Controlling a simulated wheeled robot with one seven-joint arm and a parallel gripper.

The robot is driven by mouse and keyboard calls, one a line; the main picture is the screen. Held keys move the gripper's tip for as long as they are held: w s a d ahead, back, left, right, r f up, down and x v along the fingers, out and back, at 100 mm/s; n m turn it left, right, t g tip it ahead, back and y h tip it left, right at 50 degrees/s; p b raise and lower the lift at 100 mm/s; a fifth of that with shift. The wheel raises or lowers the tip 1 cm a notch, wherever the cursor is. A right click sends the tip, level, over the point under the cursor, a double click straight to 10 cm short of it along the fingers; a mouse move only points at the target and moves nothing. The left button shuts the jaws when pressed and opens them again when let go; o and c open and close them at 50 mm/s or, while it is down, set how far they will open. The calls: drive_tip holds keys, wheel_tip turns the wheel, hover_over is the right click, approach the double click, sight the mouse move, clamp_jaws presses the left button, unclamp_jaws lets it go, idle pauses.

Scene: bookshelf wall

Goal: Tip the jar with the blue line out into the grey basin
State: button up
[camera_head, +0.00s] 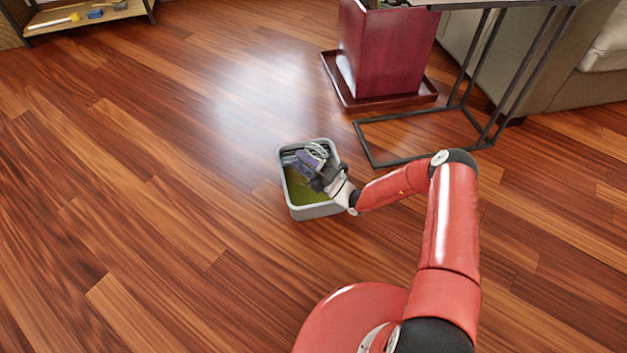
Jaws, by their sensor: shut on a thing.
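The grey basin (316,211) stands on the wooden floor in the middle of the view. Yellow-green content covers its bottom. My gripper (318,168) reaches over the basin's right side from the right. It is shut on the jar (316,150), which looks clear and is tilted over the basin, with its upper end near the back rim. My gripper hides part of the jar, and I cannot make out a blue line on it. Something dark bluish-purple shows beside the jar inside the basin's outline; I cannot tell what it is.
A dark red planter (385,55) on a tray (390,102) stands behind the basin. A black-framed side table (415,160) and a beige sofa (560,95) are at the right. A low shelf (85,22) with small items is at the far left. The floor left of the basin is clear.

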drive_tip(key=n+g, duration=0.1)
drive_tip(key=n, duration=0.1)
drive_tip(key=n+g, duration=0.1)
drive_tip(key=n, duration=0.2)
drive_tip(key=r+n+g, duration=0.1)
drive_tip(key=n, duration=0.1)
drive_tip(key=shift+r+y, duration=0.1)
drive_tip(key=shift+y, duration=0.2)
drive_tip(key=n+g, duration=0.1)
drive_tip(key=n, duration=0.2)
drive_tip(key=r+n+g, duration=0.1)
drive_tip(key=n+g, duration=0.1)
drive_tip(key=n, duration=0.1)
drive_tip(key=shift+r, duration=0.15)
drive_tip(key=n+h, duration=0.1)
drive_tip(key=n, duration=0.1)
drive_tip(key=r+n+g+p, duration=0.1)
drive_tip(key=n, duration=0.1)
drive_tip(key=shift+s+a+n+h, duration=0.1)
drive_tip(key=shift+n+h, duration=0.3)
drive_tip(key=shift+r+n+g+h+p, duration=0.15)
drive_tip(key=shift+n+g+h+p, duration=0.2)
drive_tip(key=shift+n, duration=1.15)
